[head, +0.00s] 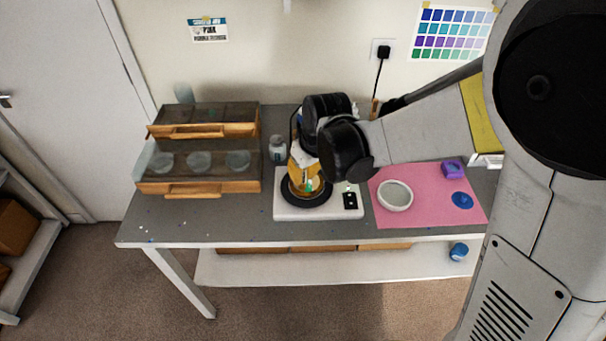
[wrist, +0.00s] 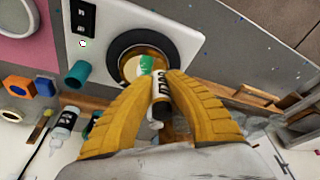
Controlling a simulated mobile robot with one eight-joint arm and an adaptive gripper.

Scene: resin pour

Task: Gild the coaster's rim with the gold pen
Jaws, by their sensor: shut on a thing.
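The coaster (head: 299,190) is a round amber disc on the dark turntable of a white machine. In the wrist view the coaster (wrist: 131,66) shows partly inside the dark ring, with pale and green patches. My gripper (wrist: 164,80) has its yellow fingers shut on a dark and white lettered cylinder, the pen (wrist: 160,86). The pen's far end points at the coaster. The fingers and pen hide part of the coaster, and I cannot tell whether the tip touches its rim. In the head view my gripper (head: 305,165) is over the turntable, partly hidden by my arm.
The white machine (head: 285,207) stands mid-table. Right of it, a pink mat (head: 415,215) holds a white ring dish (head: 394,195), a purple item (head: 452,169) and a blue disc (head: 461,200). A grey bottle (head: 277,148) and a wooden-framed cabinet (head: 200,187) stand left.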

